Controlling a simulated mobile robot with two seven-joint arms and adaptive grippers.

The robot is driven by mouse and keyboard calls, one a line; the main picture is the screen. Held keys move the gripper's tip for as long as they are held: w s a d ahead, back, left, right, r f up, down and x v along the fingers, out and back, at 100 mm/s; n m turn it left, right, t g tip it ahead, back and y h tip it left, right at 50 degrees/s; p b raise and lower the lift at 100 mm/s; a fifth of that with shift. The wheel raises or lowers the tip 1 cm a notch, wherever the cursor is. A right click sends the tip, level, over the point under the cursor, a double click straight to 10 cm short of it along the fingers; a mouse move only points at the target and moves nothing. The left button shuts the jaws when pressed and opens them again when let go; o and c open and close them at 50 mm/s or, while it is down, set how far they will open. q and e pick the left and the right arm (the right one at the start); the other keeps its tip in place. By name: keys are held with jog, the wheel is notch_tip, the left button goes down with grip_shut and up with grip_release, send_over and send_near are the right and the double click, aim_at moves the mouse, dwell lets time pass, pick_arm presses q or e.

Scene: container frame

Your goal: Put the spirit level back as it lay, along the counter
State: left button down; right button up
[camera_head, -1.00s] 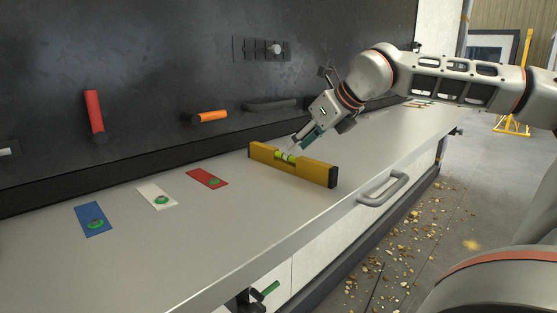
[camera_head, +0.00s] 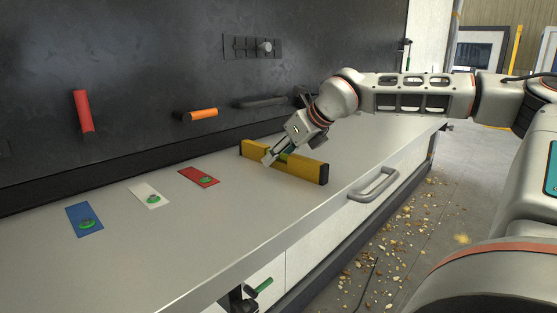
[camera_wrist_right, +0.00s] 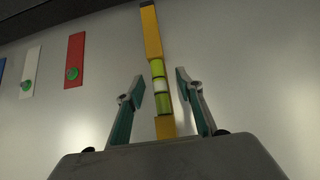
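The yellow spirit level (camera_head: 307,169) with black ends stands on its narrow edge on the grey counter (camera_head: 150,245). It lies across the counter, from near the back wall towards the front edge by the handle. My right gripper (camera_head: 275,157) is down at the middle of the level, partly hiding its green vial. In the right wrist view, my right gripper (camera_wrist_right: 160,82) is open, with one finger on each side of the level's vial (camera_wrist_right: 159,86) and visible gaps to both. My left gripper is not in view.
Red (camera_head: 200,177), white (camera_head: 149,196) and blue (camera_head: 85,220) cards, each bearing a green round piece, lie left of the level. A grey handle (camera_head: 373,186) sticks out from the counter front. The dark back wall (camera_head: 150,60) holds red and orange handles.

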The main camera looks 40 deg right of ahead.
grip_shut()
jog(key=shift+r, duration=0.1)
jog(key=shift+r, duration=0.1)
